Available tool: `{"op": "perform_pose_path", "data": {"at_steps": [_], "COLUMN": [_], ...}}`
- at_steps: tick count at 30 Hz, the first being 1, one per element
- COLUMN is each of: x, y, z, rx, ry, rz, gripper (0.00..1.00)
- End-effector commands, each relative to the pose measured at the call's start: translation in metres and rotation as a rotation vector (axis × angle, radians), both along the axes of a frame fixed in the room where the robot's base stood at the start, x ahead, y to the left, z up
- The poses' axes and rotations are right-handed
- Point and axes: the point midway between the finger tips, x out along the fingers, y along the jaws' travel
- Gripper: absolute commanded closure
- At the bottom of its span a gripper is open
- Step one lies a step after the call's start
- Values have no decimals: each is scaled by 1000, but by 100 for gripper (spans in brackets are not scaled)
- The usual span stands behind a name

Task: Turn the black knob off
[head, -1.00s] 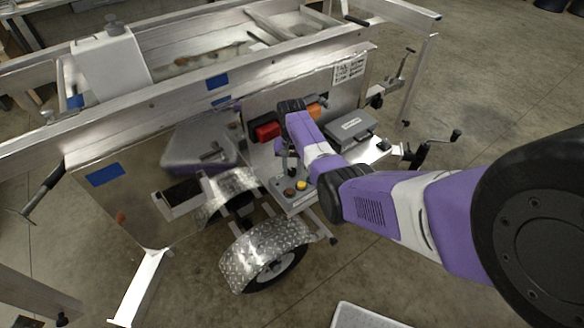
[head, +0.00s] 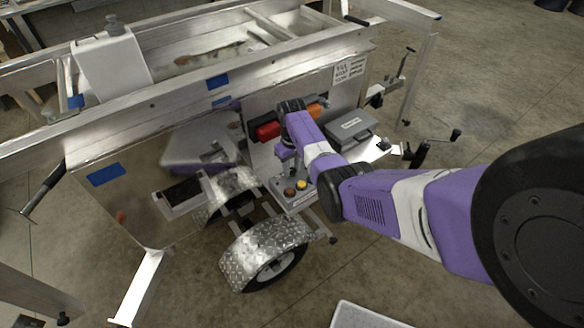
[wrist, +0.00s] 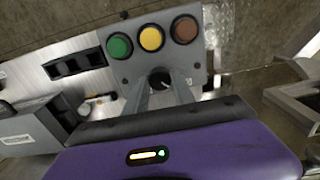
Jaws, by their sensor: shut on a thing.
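The black knob (wrist: 160,80) sits on a grey control panel (wrist: 196,66), below a row of three round buttons. In the wrist view a pale mark on it points to the lower right. My gripper (wrist: 161,86) reaches down over the panel, with one finger on each side of the knob, shut on it. In the head view my gripper (head: 285,174) is at the panel (head: 296,201), and the knob is hidden there behind it.
A green button (wrist: 119,45), a yellow button (wrist: 151,37) and a brownish-red button (wrist: 184,29) sit close to the fingers. A grey box (head: 352,130) stands right of the panel. A trailer wheel fender (head: 265,250) is in front.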

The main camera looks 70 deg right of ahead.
Motion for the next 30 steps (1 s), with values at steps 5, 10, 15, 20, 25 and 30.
{"op": "perform_pose_path", "data": {"at_steps": [5, 10, 15, 20, 25, 30], "x": [0, 0, 0, 0, 0, 0], "y": [0, 0, 0, 0, 0, 0], "z": [0, 0, 0, 0, 0, 4], "rx": [1, 1, 1, 0, 0, 0], "ry": [1, 1, 1, 0, 0, 0], "rz": [16, 18, 17, 17, 16, 16], "gripper": [100, 100, 100, 48, 48, 48]}}
